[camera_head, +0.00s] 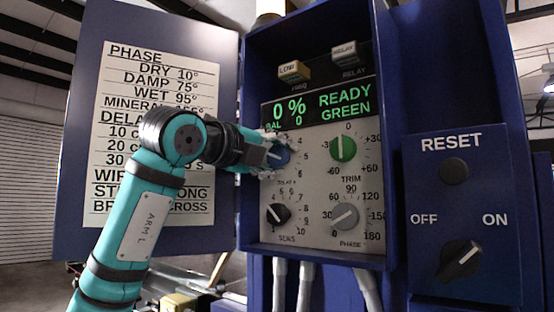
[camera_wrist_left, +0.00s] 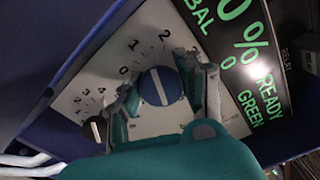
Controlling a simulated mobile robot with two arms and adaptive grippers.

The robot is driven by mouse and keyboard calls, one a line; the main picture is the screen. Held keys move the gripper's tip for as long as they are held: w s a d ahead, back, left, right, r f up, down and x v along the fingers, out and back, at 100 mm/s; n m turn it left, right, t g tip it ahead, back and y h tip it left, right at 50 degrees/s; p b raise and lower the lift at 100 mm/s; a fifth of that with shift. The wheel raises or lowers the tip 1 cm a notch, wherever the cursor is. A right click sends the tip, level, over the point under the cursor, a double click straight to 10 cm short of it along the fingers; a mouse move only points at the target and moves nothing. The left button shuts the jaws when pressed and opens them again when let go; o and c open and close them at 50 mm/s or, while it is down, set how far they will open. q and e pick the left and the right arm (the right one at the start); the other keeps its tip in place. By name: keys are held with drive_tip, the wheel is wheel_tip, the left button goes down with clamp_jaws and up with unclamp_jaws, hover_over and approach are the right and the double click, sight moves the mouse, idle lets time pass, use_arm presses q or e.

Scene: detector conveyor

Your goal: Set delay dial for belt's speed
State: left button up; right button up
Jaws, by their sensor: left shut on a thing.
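The blue delay dial (camera_head: 279,155) is at the upper left of the control panel in the open blue cabinet. My left gripper (camera_head: 276,148) is shut on it, with fingers on either side. In the left wrist view the blue dial (camera_wrist_left: 158,88) sits between the fingertips (camera_wrist_left: 160,90). Its white line runs across the face, one end toward the gap between the marks 1 and 2. In the head view the fingers hide part of the dial and its scale. The display (camera_head: 318,104) reads 0 %, BAL 0, READY, GREEN. My right gripper is not in view.
A green TRIM dial (camera_head: 343,149), a black SENS dial (camera_head: 278,214) and a grey PHASE dial (camera_head: 345,216) surround the delay dial. The open door carries a printed card (camera_head: 128,75). At right are a RESET button (camera_head: 454,171) and an OFF/ON switch (camera_head: 460,261).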

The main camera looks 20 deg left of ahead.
use_arm(q)
drive_tip(key=o, duration=1.2)
drive_tip(key=shift+s+a, duration=0.1)
drive_tip(key=v, duration=1.2)
drive_tip(key=shift+r, duration=0.1)
